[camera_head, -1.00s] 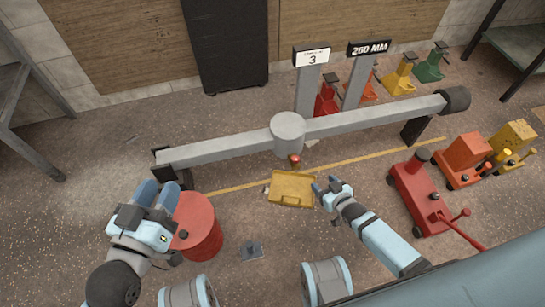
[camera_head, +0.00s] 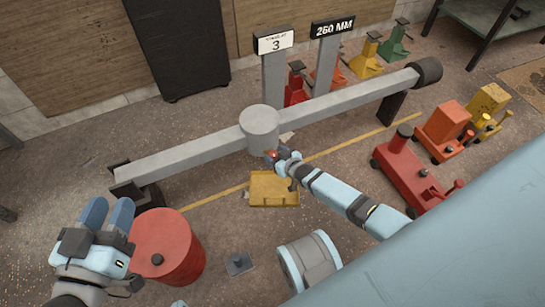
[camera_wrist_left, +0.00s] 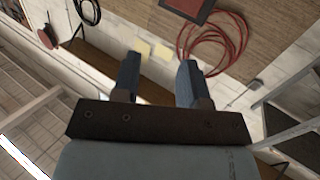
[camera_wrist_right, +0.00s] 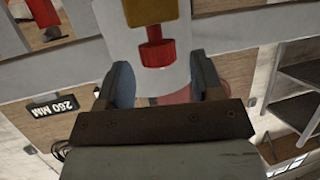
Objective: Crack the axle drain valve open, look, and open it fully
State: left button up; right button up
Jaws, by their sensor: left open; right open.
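The grey axle (camera_head: 190,157) spans the bay, with a round housing (camera_head: 260,128) at its middle. The red drain valve knob (camera_head: 271,155) sits low on the housing. I cannot tell how far the valve is turned. My left gripper (camera_head: 108,214) is open and empty, above the floor at left.
A red drum (camera_head: 167,250) stands beside my left gripper. A red jack (camera_head: 402,170) and orange and yellow units are at right. Signposts (camera_head: 275,43) reading 3 and 260 MM stand behind the axle.

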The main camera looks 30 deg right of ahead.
pick_arm(q)
jog(key=shift+w+a+r+m+b, duration=0.1)
jog(key=shift+w+a+m+b, duration=0.15)
jog(key=shift+w+m+b, duration=0.2)
pick_arm(e)
jog(key=shift+x, duration=1.25)
pick_arm(q)
jog(key=shift+s, duration=0.1)
pick_arm(e)
jog(key=c, duration=0.9)
